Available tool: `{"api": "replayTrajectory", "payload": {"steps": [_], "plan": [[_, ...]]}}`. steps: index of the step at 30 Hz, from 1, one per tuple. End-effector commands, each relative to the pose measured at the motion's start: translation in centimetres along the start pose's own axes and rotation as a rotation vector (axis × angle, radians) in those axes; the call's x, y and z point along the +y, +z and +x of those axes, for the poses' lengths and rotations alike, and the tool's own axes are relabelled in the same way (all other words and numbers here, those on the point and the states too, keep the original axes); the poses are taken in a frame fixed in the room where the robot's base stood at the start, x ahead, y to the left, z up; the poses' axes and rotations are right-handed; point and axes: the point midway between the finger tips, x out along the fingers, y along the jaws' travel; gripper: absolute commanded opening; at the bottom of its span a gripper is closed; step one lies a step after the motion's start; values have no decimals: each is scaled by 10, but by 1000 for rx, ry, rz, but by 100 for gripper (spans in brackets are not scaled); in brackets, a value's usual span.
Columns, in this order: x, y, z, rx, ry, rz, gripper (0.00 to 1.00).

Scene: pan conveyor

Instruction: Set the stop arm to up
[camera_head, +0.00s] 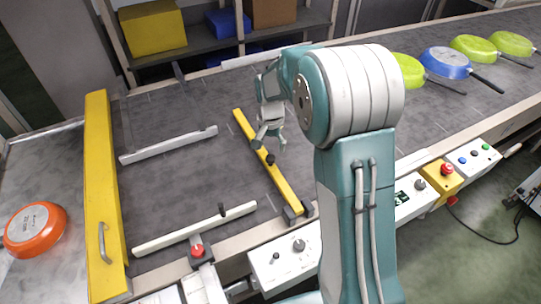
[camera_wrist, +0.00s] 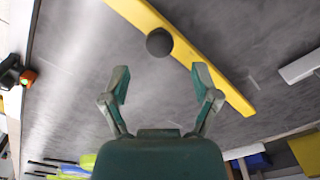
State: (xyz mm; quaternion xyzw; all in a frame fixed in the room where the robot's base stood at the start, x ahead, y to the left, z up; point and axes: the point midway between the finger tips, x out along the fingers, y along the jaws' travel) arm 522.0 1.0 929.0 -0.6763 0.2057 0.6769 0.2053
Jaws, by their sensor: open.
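A yellow bar (camera_head: 283,185), which looks like the stop arm, lies slantwise over the dark belt, with a dark pivot block at its near end. A round black knob (camera_head: 270,160) stands on it near mid-length. In the wrist view the bar (camera_wrist: 225,88) runs from upper left to right, and its knob (camera_wrist: 159,42) shows just beyond the fingertips, midway between them. My gripper (camera_head: 271,143) is open and empty, just above the bar and apart from the knob as far as I can tell. Both fingers of my gripper (camera_wrist: 160,76) show in the wrist view.
A white bar with a black knob (camera_head: 222,208) and red pivot cap (camera_head: 197,250) lies nearer. A plain white rail (camera_head: 170,145) lies farther back. A tall yellow gate (camera_head: 100,190) stands left, beside an orange pan (camera_head: 35,229). Several green and blue pans (camera_head: 445,62) sit right.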

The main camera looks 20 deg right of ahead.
Motion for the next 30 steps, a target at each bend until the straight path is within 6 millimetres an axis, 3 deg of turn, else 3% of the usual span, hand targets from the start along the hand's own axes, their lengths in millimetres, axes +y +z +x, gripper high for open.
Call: {"api": "replayTrajectory", "payload": {"steps": [3,9,19,24,30], "plan": [[0,1,22,-4,3,-1,79],[0,1,44,-2,1,-1,79],[0,0,47,0,0,-1,79],[0,0,47,0,0,-1,3],[-1,0,47,1,-1,-1,0]]}}
